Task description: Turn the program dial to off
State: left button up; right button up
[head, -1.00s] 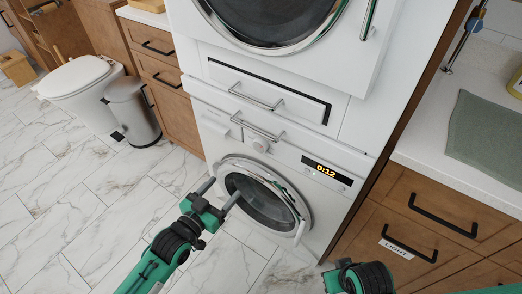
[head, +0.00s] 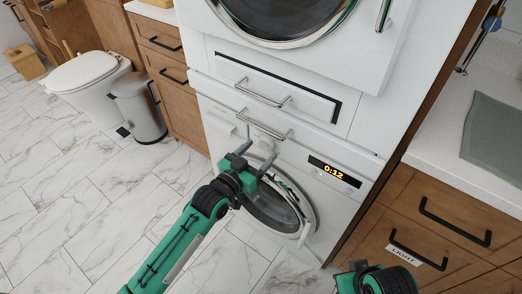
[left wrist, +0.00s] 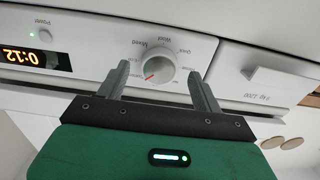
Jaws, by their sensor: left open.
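The program dial (left wrist: 156,62) is a round white-grey knob on the washer's white control panel, with an orange-red mark and printed labels around it. It shows upside down in the left wrist view. In the head view the dial (head: 262,142) is partly hidden behind my gripper. My left gripper (head: 257,165) is open and empty in front of the panel. In the left wrist view its fingers (left wrist: 160,85) point at the dial, one to each side, and seem short of it. My right gripper (head: 372,280) is only partly seen at the bottom edge; its jaws are unclear.
The lit display reads 0:12 (head: 334,170), beside the power button (left wrist: 45,36). A metal bar handle (head: 263,124) runs just above the dial. The washer's round door (head: 275,205) is below. Wooden drawers (head: 430,215) stand right; a bin (head: 138,108) and toilet (head: 85,75) stand left over open floor.

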pick_arm(q)
jog(key=shift+x, duration=0.8)
pick_arm(e)
jog(key=shift+a, duration=0.1)
pick_arm(q)
jog(key=shift+c, duration=0.5)
jog(key=c, duration=0.9)
jog(key=shift+r+n+p, duration=0.1)
jog(key=shift+n+p, duration=0.2)
jog(key=shift+p, duration=0.05)
jog(key=n+p, duration=0.4)
jog(key=n, duration=0.2)
jog(key=shift+d, duration=0.1)
jog(key=shift+n+p, duration=0.4)
jog(key=shift+n, duration=0.9)
pick_arm(e)
notch_tip(320, 180, down, 11)
jog(key=w+g, duration=0.1)
jog(key=shift+f+g, duration=0.2)
jog(key=shift+g, duration=0.1)
jog(key=shift+a, duration=0.1)
